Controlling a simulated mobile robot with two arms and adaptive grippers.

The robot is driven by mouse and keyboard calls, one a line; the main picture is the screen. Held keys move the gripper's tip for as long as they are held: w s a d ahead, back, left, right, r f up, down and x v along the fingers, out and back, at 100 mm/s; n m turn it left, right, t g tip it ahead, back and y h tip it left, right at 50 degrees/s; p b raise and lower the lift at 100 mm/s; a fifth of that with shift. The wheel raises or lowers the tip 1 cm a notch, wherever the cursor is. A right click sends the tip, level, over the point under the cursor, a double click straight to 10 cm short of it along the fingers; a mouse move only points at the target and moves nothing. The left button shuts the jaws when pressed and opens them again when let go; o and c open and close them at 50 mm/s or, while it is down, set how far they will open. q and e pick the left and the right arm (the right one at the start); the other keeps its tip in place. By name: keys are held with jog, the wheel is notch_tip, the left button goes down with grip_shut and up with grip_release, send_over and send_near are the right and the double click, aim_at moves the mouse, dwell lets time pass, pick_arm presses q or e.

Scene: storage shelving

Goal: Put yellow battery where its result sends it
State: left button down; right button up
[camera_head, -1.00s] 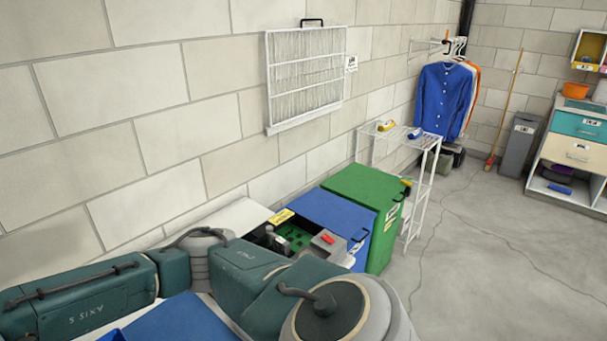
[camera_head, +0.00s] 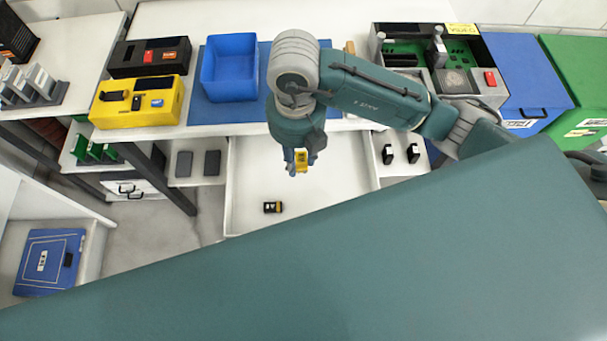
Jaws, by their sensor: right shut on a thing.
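My right gripper (camera_head: 299,172) hangs fingers down over the open white drawer (camera_head: 335,190) below the bench. It is shut on a small yellow thing, which looks like the yellow battery (camera_head: 301,160); the fingers hide part of it. A yellow device with black parts (camera_head: 138,113) stands on the bench at left. A device with a green board and a red button (camera_head: 437,80) stands at right. My left gripper is not in view.
A blue bin (camera_head: 230,88) stands on a blue mat (camera_head: 262,110). A black device (camera_head: 150,70) is behind the yellow one. Blue (camera_head: 520,80) and green (camera_head: 580,75) lidded bins stand at right. My own teal part hides the lower right.

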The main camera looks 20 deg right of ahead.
send_over(300, 187)
notch_tip(300, 187, down, 8)
jog(key=shift+s+r, duration=0.1)
jog(key=shift+r, duration=0.1)
notch_tip(300, 187, down, 5)
jog(key=shift+f, duration=0.1)
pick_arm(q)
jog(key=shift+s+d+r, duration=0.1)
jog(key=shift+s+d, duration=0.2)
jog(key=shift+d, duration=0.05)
pick_arm(e)
jog(key=shift+f, duration=0.15)
jog(key=o, duration=1.1)
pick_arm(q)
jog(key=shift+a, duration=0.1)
